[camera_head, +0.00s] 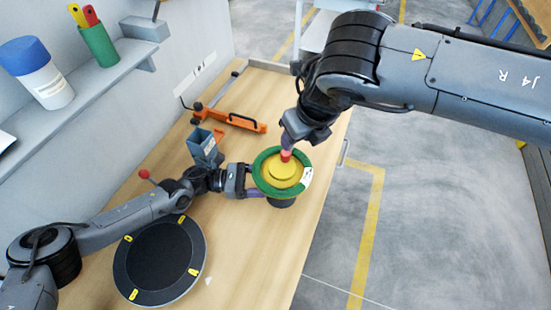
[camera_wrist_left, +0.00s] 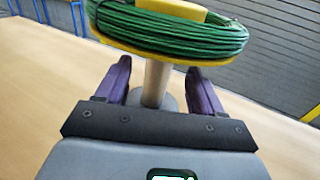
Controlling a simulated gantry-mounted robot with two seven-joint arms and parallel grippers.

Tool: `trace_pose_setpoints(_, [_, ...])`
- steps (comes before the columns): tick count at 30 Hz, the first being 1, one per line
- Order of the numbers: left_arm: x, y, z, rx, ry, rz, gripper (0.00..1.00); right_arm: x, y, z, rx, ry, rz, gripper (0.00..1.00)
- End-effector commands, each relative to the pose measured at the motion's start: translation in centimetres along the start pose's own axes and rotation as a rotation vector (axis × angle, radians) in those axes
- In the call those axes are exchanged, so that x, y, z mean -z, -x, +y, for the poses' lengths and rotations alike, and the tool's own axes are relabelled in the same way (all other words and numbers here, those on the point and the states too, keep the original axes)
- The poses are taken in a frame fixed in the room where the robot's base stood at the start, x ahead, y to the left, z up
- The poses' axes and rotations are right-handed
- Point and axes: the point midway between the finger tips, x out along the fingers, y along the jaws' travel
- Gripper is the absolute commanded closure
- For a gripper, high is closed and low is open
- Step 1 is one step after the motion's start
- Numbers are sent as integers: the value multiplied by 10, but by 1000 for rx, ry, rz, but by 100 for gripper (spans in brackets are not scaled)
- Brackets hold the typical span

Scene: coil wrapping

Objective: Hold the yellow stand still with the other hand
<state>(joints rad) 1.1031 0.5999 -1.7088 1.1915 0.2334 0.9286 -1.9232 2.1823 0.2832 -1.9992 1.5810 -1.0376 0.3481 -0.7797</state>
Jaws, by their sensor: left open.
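The yellow stand (camera_head: 285,170) stands near the table's right edge with a green coil (camera_head: 264,182) around its top. In the left wrist view the green coil (camera_wrist_left: 170,32) rests on the stand's yellow disc (camera_wrist_left: 150,57), above a pale post (camera_wrist_left: 156,82). My left gripper (camera_wrist_left: 158,68) is open, with one purple finger on each side of the post and visible gaps between. It also shows in the head view (camera_head: 254,188), at the stand's left side. My right gripper (camera_head: 288,146) is above the stand at a red knob (camera_head: 286,156); its fingers are mostly hidden.
A black round plate (camera_head: 160,260) lies on the wooden table (camera_head: 245,265) below my left arm. A grey holder (camera_head: 204,147) and an orange tool (camera_head: 230,119) are further back. A wall shelf (camera_head: 90,85) carries a bottle (camera_head: 38,72) and a green cup (camera_head: 99,45).

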Motion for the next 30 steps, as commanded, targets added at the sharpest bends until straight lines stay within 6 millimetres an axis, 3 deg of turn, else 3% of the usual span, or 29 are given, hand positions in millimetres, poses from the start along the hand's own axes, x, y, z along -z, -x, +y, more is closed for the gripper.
trace_pose_setpoints(15, [0,-60,0,1,0,0,32,0,0,0,0,1,-1,57])
trace_pose_setpoints(28, [0,-67,0,0,0,0,32,0,0,0,-1,1,-1,57])
trace_pose_setpoints(30, [0,-67,0,0,0,0,41,0,0,0,-1,1,-1,57])
